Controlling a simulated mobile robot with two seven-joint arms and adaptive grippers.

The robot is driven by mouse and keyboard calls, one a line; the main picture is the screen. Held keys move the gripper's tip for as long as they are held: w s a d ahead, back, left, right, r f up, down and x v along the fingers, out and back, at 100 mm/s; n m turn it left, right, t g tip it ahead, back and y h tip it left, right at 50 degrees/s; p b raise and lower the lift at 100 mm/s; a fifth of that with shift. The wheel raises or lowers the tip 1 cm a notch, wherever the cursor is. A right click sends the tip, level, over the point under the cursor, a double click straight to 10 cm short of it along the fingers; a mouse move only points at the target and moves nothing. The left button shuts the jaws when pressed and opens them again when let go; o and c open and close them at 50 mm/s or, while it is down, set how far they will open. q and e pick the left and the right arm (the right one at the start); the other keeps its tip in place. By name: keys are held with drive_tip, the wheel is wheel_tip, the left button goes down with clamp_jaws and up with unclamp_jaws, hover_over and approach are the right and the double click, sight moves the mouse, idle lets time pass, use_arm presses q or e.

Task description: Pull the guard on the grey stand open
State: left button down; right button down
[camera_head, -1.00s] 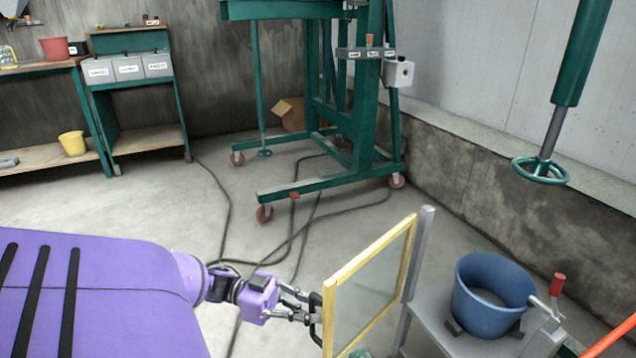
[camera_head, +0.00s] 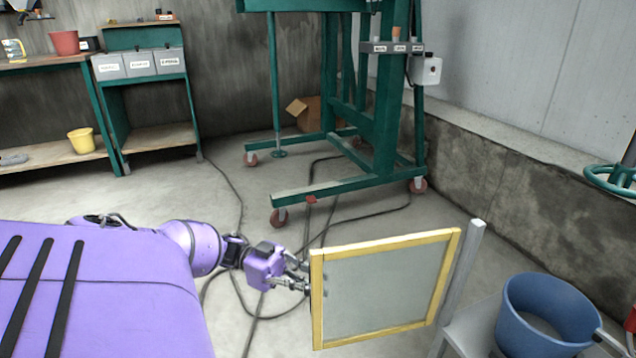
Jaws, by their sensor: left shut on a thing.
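The guard (camera_head: 385,288) is a clear panel in a yellow frame. Its right edge is at an upright post of the grey stand (camera_head: 460,275), and the panel stands out to the left of it, swung away from the blue bucket (camera_head: 548,318). My left gripper (camera_head: 303,280) is at the guard's left edge, shut on the guard's handle; the frame partly hides the fingertips and the handle. My right gripper is not in view.
A green wheeled frame (camera_head: 345,188) stands behind, with cables (camera_head: 235,195) on the floor around it. A green handwheel (camera_head: 612,180) hangs at the right edge. A workbench (camera_head: 50,155) and a cabinet with grey bins (camera_head: 140,65) stand at the back left.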

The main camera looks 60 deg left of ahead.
use_arm(q)
drive_tip(key=shift+w+a+f+b, duration=0.15)
drive_tip(key=shift+w+a+b, duration=0.2)
drive_tip(key=shift+a, duration=0.4)
drive_tip(key=shift+w+a+f+b, duration=0.1)
drive_tip(key=shift+w+a+b, duration=0.2)
drive_tip(key=shift+a, duration=0.45)
drive_tip(key=c, duration=1.9)
unclamp_jaws()
drive_tip(key=shift+s+a+r, duration=0.1)
drive_tip(key=shift+s+a, duration=0.05)
drive_tip(key=shift+s, duration=0.1)
drive_tip(key=shift+o, duration=0.4)
drive_tip(key=shift+w+r, duration=0.1)
drive_tip(key=shift+w, duration=0.1)
drive_tip(key=v, duration=0.7)
drive_tip(key=shift+s+a, duration=0.15)
